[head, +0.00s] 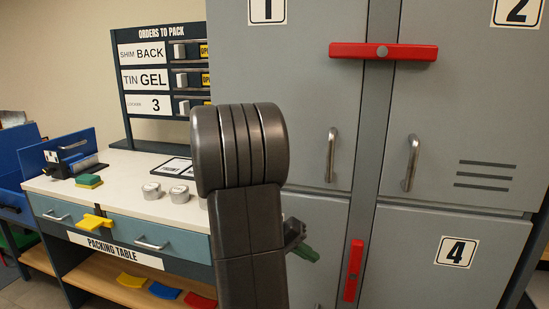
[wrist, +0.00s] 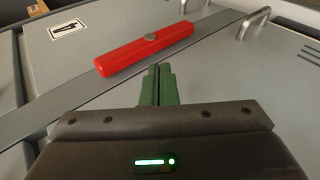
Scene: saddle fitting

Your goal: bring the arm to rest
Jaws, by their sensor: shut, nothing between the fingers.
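My arm rises in the middle of the head view, in front of the grey lockers (head: 470,110). My gripper (head: 303,252) shows partly past the right side of the arm, its green finger end low near the lockers. In the wrist view its green fingers (wrist: 158,86) are together with nothing between them. They point toward the locker front, just below a red bar (wrist: 145,48) with a grey knob. I cannot tell the distance between fingers and bar.
A horizontal red bar (head: 400,52) spans the upper lockers; a vertical one (head: 353,270) sits lower. Metal handles (head: 411,162) stick out from the doors. At left stand the packing table (head: 125,200), with several round tins, and the orders board (head: 160,33). A yellow piece (head: 96,222) is at its drawers.

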